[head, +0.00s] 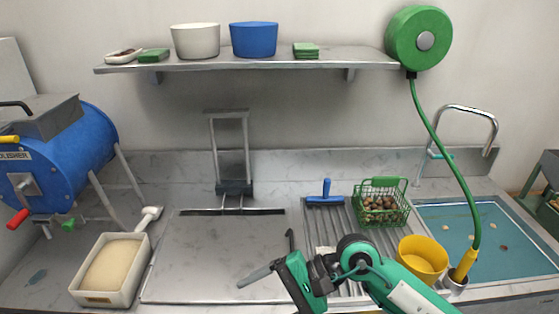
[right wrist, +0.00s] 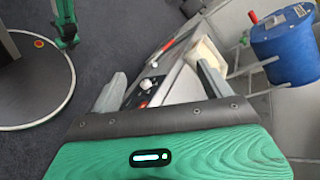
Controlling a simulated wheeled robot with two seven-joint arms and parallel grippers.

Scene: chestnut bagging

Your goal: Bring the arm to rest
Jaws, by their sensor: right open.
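My right arm comes in from the lower right in the head view. Its green gripper (head: 265,258) is held above the front of the flat steel plate (head: 215,250), its fingers spread apart. In the right wrist view the two grey fingers (right wrist: 161,80) stand wide apart with nothing held between them. My left gripper does not show in the head view.
A cream tray (head: 76,292) and a blue drum (head: 85,150) stand left. A green basket of chestnuts (head: 408,213), a yellow cup (head: 425,255) and a sink (head: 520,232) are right. A shelf (head: 225,65) holds two bowls. A green hose hangs right.

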